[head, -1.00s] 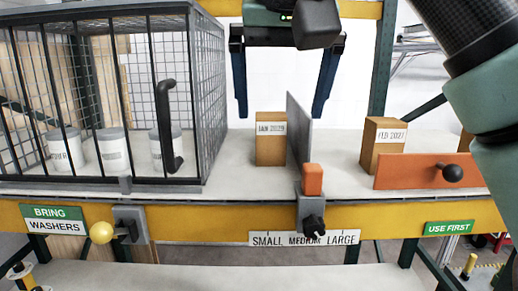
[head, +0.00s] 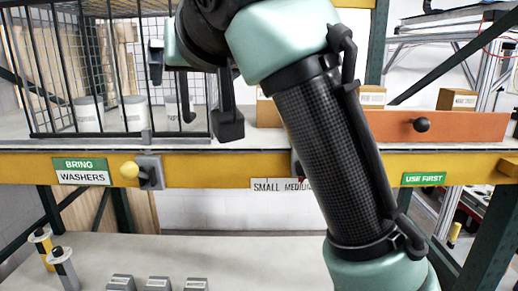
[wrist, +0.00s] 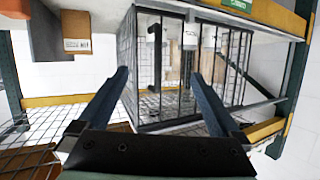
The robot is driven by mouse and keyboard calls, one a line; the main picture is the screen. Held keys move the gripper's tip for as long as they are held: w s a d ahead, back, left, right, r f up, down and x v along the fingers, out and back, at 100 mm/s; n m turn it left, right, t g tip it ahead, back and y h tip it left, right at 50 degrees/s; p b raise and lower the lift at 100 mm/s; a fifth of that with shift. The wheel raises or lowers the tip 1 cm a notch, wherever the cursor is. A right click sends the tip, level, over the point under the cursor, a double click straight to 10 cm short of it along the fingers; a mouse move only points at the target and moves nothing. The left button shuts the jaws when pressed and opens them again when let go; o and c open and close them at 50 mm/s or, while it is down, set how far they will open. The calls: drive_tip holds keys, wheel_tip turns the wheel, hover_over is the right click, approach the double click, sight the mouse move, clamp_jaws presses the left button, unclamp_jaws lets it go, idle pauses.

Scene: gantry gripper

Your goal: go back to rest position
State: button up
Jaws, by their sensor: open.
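My gripper (wrist: 161,76) is open and empty in the wrist view, its two dark fingers spread apart with the wire cage (wrist: 185,65) beyond them. In the head view my arm runs from the bottom right up to the top centre. Part of my gripper shows there in front of the cage (head: 75,50), above the yellow beam. My arm hides the middle of the upper shelf, including much of the boxes there and part of the size sign.
White canisters (head: 88,115) stand in the cage. An orange panel (head: 470,125) with a black knob fronts the cartons (head: 458,99) at right. Small grey blocks (head: 158,283) and two posts stand on the lower shelf.

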drive_tip(key=s+d+f+m+t+h+b, duration=0.1)
drive_tip(key=s+d+m+t+h+b, duration=0.1)
drive_tip(key=s+t, duration=0.5)
drive_tip(key=s+d+f+m+t+h+b, duration=0.1)
drive_tip(key=s+d+t+b, duration=0.4)
drive_tip(key=s, duration=0.6)
drive_tip(key=d+m+t+h, duration=0.1)
drive_tip(key=d+t+h, duration=0.1)
drive_tip(key=shift+f+h, duration=0.2)
drive_tip(key=shift+h, duration=0.1)
drive_tip(key=shift+s+t, duration=0.15)
drive_tip(key=shift+t, duration=0.15)
